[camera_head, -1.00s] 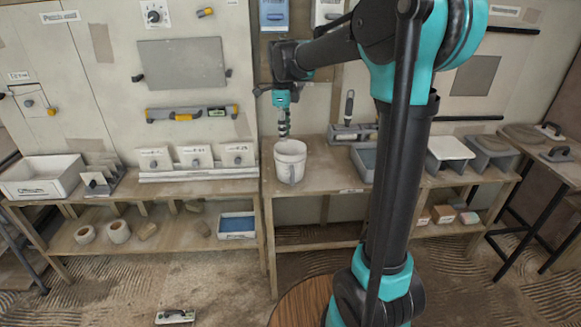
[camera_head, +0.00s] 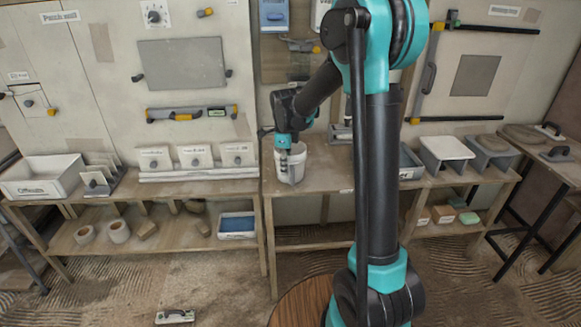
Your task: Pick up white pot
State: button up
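The white pot (camera_head: 298,173) stands upright on the wooden workbench in the middle of the head view, near the bench's left end. My gripper (camera_head: 285,166) points down at the pot, with its fingers overlapping the pot's left and near side in the picture. It hides part of the pot's rim and wall. I cannot tell whether the fingers touch the pot, or whether they are open or shut.
The workbench (camera_head: 340,180) has a grey tray (camera_head: 410,160) and other trays to the right of my arm. Small labelled boards (camera_head: 195,156) stand left of the pot, and a white bin (camera_head: 42,178) is farther left.

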jog(key=shift+f, duration=0.8)
grip_shut()
jog(key=shift+r, duration=0.15)
